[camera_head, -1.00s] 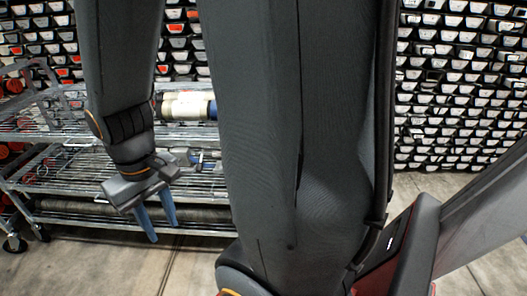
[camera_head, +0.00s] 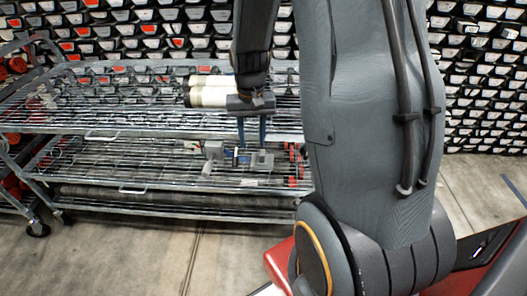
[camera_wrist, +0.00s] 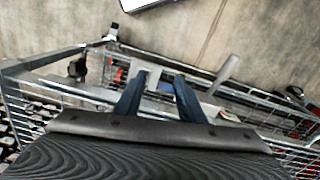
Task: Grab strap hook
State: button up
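My gripper (camera_head: 252,140) points down with its blue fingers apart and empty. In the head view it overlaps the front of the shelf cart, near small items on the middle shelf. In the wrist view the gripper (camera_wrist: 159,80) shows a clear gap between its fingers. I cannot clearly make out a strap hook. Small grey metal pieces (camera_head: 214,150) and a grey block (camera_head: 262,160) lie on the middle shelf, with thin red items (camera_head: 294,160) to the right. Any of these is too small to identify surely.
The wire shelf cart (camera_head: 130,131) has several levels. White cylinders (camera_head: 210,97) lie on its top shelf, close behind my gripper. A long grey roll (camera_head: 150,197) lies on the bottom shelf. Racks of core liners (camera_head: 480,80) fill the back wall. Concrete floor (camera_head: 120,260) in front is free.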

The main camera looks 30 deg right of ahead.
jog(key=m+p, duration=0.2)
send_over(262, 151)
notch_tip(262, 151, down, 3)
jog(key=shift+s+r, duration=0.15)
jog(key=shift+f+p, duration=0.5)
jog(key=shift+f, duration=3.45)
jog(key=shift+c, duration=0.2)
jog(key=c, duration=0.7)
